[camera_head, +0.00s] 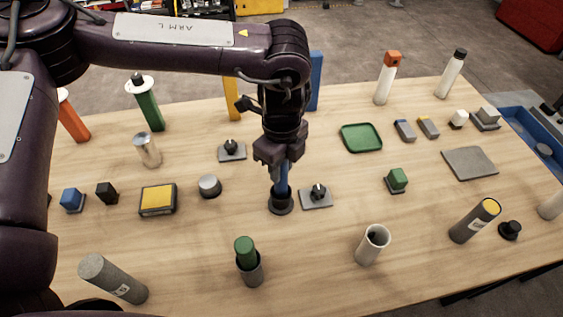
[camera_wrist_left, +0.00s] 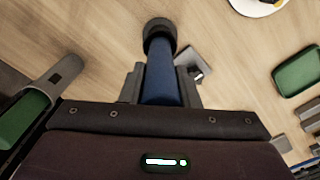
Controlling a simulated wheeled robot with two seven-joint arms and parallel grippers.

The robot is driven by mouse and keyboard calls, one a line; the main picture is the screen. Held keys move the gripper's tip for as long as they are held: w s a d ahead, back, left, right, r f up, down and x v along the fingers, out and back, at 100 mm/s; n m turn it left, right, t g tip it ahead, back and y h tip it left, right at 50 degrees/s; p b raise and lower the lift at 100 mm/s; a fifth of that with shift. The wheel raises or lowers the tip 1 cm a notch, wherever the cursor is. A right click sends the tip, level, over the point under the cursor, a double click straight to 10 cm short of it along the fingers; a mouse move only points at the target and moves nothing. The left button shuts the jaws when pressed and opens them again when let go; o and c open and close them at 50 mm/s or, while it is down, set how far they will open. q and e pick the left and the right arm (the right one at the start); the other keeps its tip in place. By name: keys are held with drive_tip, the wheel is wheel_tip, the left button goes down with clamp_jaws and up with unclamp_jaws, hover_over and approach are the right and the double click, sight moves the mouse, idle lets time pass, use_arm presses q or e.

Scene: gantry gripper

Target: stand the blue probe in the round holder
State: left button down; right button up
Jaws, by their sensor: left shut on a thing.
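The blue probe (camera_head: 282,181) stands about upright on the table, its lower end at the mouth of the dark round holder (camera_head: 281,204). My left gripper (camera_head: 281,160) is above it, pointing down and shut on its upper part. In the left wrist view the blue probe (camera_wrist_left: 160,78) lies between the fingers (camera_wrist_left: 161,92), and its far end meets the dark round holder (camera_wrist_left: 159,33). The lower end is hidden by the holder's rim, so I cannot tell how deep it sits. My right gripper is not in view.
A grey plate with a black knob (camera_head: 317,196) stands close right of the holder. A green cylinder in a grey cup (camera_head: 248,262) is in front. A white tube (camera_head: 372,245), a green tray (camera_head: 361,138) and a yellow-topped box (camera_head: 157,200) stand around. Bare wood lies between them.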

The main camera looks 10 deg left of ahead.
use_arm(q)
drive_tip(key=shift+f, duration=0.2)
drive_tip(key=c, duration=1.1)
unclamp_jaws()
drive_tip(key=shift+r, duration=0.1)
wheel_tip(320, 180, up, 12)
drive_tip(key=shift+r+b, duration=0.15)
drive_tip(key=shift+b, duration=0.15)
